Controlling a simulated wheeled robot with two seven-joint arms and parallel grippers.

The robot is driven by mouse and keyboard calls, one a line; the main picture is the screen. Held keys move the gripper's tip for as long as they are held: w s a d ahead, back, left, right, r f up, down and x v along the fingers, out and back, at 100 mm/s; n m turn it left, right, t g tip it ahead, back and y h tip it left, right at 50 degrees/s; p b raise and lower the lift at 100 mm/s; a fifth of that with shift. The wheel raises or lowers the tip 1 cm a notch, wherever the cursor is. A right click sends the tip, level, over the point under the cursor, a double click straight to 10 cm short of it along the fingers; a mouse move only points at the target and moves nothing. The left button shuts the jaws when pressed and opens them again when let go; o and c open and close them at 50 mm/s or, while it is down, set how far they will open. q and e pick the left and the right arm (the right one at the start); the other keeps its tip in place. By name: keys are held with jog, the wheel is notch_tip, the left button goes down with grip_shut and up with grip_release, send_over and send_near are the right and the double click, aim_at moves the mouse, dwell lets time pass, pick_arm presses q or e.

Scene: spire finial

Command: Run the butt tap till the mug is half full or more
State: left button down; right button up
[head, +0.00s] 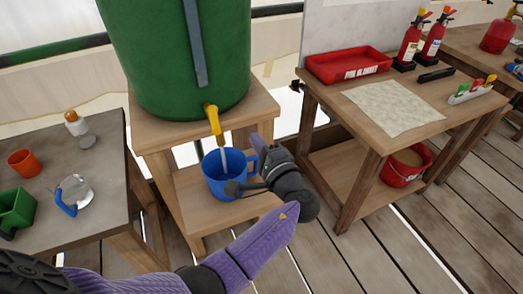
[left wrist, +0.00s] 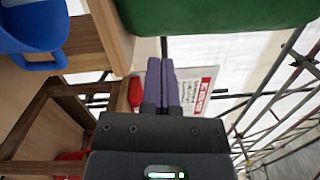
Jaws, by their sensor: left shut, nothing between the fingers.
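The green butt (head: 175,60) stands on the upper shelf of a wooden stand, with a yellow tap (head: 213,119) at its lower front. A pale stream (head: 225,156) runs down from the tap into the blue mug (head: 222,182), which stands upright on the lower step. The water level in the mug cannot be made out. My left gripper (head: 257,144) is shut and empty, just right of the mug and stream. In the left wrist view its fingers (left wrist: 162,72) are together, with the mug (left wrist: 35,35) at upper left and the butt (left wrist: 220,12) at the top. My right gripper is not in view.
A grey table (head: 95,165) at left holds a glass jug (head: 77,190), an orange cup (head: 22,163), a bottle (head: 78,125) and a green box (head: 14,208). A wooden bench (head: 350,125) at right holds a red tray (head: 348,66) and extinguishers (head: 411,42); a red bucket (head: 405,168) is below.

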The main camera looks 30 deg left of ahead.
aim_at(214, 120)
pick_arm(q)
jog(key=a, duration=0.6)
jog(key=shift+a+r+p, duration=0.4)
jog(key=shift+r+p, duration=0.05)
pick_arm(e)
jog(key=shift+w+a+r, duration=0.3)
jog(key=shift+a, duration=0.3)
pick_arm(q)
jog(key=shift+w, duration=0.1)
